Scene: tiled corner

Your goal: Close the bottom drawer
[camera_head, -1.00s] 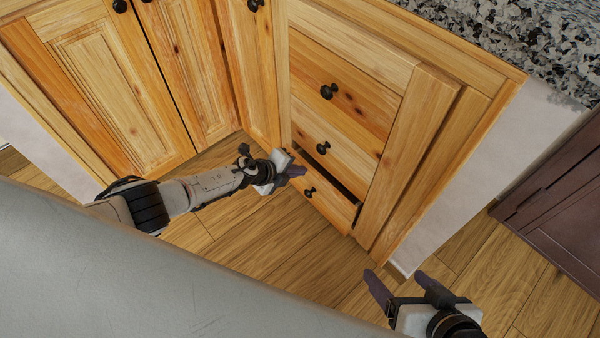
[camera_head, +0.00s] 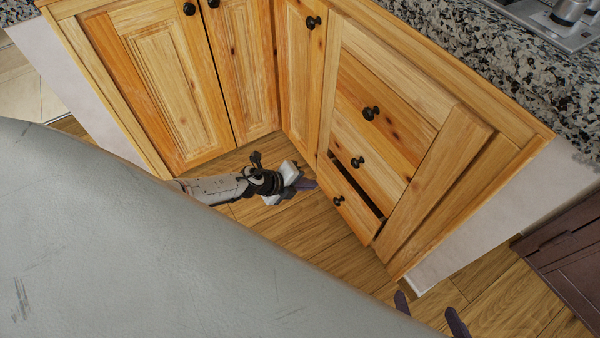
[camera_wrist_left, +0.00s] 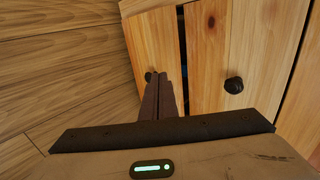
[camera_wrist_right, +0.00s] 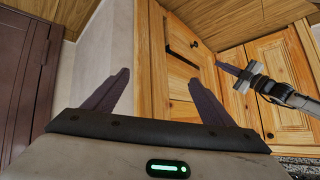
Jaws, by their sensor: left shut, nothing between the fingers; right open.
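The bottom drawer (camera_head: 350,200) is slightly open, with a dark gap along its top edge. Its round black knob (camera_head: 339,200) shows on the front. My left gripper (camera_head: 312,184) is shut and empty, just left of the drawer front near the knob. In the left wrist view its fingers (camera_wrist_left: 166,98) overlap the drawer front beside a knob (camera_wrist_left: 149,77); whether they touch it I cannot tell. My right gripper (camera_head: 430,315) is open and empty, low above the floor at the bottom edge of the head view. Its spread fingers show in the right wrist view (camera_wrist_right: 160,98).
Two more drawers (camera_head: 385,125) above are shut. Cabinet doors (camera_head: 165,85) stand at the left, forming a corner. A granite counter (camera_head: 500,70) lies above right, and a dark red-brown cabinet (camera_head: 575,260) stands at the right. The wood floor (camera_head: 320,235) before the drawer is clear.

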